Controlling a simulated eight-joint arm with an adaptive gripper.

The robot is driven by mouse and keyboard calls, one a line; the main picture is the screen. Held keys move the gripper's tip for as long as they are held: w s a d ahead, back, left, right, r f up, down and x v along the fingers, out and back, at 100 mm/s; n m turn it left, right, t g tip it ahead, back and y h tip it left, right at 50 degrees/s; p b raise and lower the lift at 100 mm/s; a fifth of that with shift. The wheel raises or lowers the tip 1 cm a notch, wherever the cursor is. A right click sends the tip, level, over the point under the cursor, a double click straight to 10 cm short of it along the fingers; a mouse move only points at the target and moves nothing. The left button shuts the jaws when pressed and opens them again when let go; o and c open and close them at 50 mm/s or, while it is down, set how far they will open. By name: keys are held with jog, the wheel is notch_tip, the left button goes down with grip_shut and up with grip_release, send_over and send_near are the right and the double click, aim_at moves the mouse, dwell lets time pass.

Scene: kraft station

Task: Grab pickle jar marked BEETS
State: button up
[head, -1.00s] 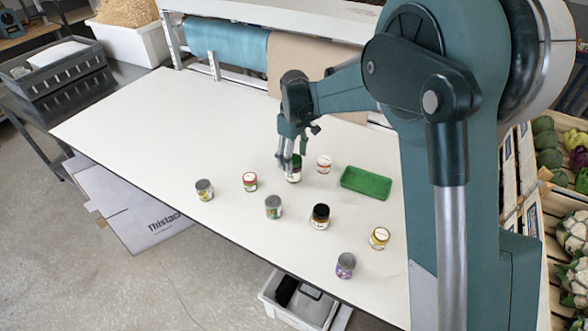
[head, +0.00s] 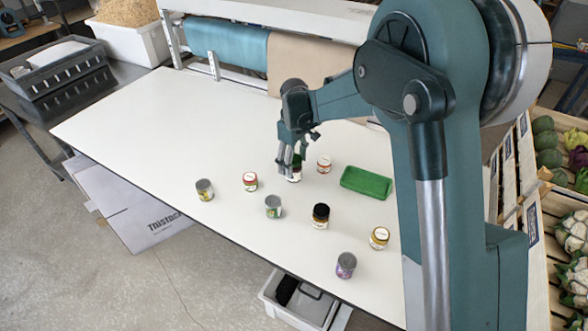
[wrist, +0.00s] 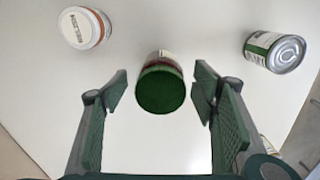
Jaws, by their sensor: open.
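Several small jars and cans stand on the white table. A jar with a dark green lid (wrist: 160,90) stands between and just beyond my open fingers in the wrist view; its label shows only as a white and dark red edge. In the head view this jar (head: 295,174) is partly hidden behind my gripper (head: 291,168). My gripper (wrist: 160,95) is open and empty, its fingers on both sides of the lid with gaps. No BEETS marking is readable on any jar. A black-lidded jar (head: 320,216) stands nearer the front edge.
A white-lidded jar (wrist: 85,27) and a green-labelled can (wrist: 275,52) flank the green-lidded jar. A green tray (head: 366,182) lies to the right. The table's left part is clear.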

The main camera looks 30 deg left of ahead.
aim_at(294, 172)
jog(key=shift+f+p, duration=0.3)
jog(key=shift+f, duration=2.3)
jog(key=c, duration=1.2)
